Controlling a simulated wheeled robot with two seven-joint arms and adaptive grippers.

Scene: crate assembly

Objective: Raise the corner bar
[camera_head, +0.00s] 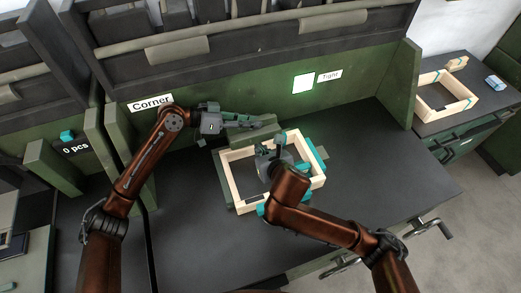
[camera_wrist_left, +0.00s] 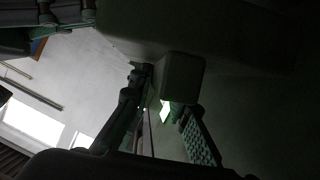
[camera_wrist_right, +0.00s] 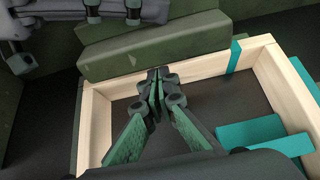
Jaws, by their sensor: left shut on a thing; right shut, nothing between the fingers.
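The corner bar is a dark green bar (camera_head: 248,136) at the back edge of the wooden crate frame (camera_head: 238,198), under the "Corner" sign side. It also shows in the right wrist view (camera_wrist_right: 155,52). My left gripper (camera_head: 255,121) reaches in from the left just above it and is shut on a green part. My right gripper (camera_head: 281,143) is over the inside of the frame. It is shut and empty, fingertips close to the back wall in the right wrist view (camera_wrist_right: 156,82).
Teal pieces (camera_head: 314,155) sit on the frame's corners and sides. A lit panel (camera_head: 303,84) and a "Tight" sign (camera_head: 329,76) are on the back wall. A second wooden frame (camera_head: 444,98) stands on the right bench. The table right of the frame is clear.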

